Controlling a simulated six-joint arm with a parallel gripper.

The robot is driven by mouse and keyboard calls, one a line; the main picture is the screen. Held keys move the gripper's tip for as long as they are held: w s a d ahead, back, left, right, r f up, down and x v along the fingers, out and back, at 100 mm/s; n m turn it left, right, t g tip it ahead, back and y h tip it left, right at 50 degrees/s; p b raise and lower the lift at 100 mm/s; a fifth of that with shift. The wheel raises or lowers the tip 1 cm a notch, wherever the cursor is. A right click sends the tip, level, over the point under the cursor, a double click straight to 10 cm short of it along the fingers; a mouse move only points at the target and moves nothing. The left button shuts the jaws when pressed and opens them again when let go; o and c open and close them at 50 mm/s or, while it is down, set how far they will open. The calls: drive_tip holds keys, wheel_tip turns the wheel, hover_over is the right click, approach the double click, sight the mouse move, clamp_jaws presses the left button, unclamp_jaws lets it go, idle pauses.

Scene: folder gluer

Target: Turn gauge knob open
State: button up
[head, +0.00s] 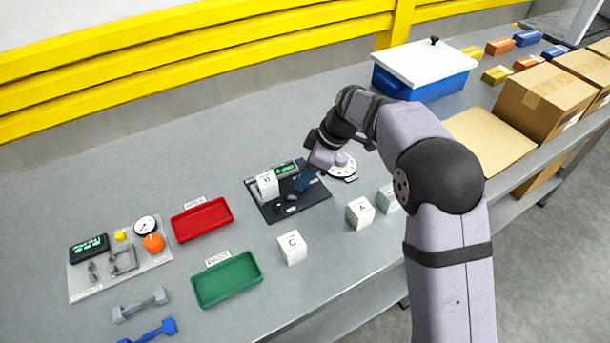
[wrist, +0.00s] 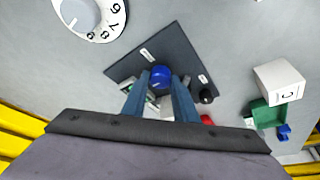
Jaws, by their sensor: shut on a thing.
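My gripper (head: 305,180) reaches down over the plate's right part. In the wrist view, its two blue fingers (wrist: 160,82) are shut on a round blue knob (wrist: 160,75) on the plate, one finger on each side. In the head view my gripper hides this knob. A small black knob (wrist: 207,96) sits beside it on the plate. How far the blue knob is turned cannot be told.
A white numbered dial (head: 342,167) stands just right of the plate. A red tray (head: 201,219) and a green tray (head: 227,279) lie left. A blue bin (head: 424,72) stands behind.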

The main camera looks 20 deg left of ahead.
sight(316, 189)
drive_tip(key=o, duration=1)
drive_tip(key=shift+b+v, duration=0.55)
drive_tip(key=shift+v, duration=3.1)
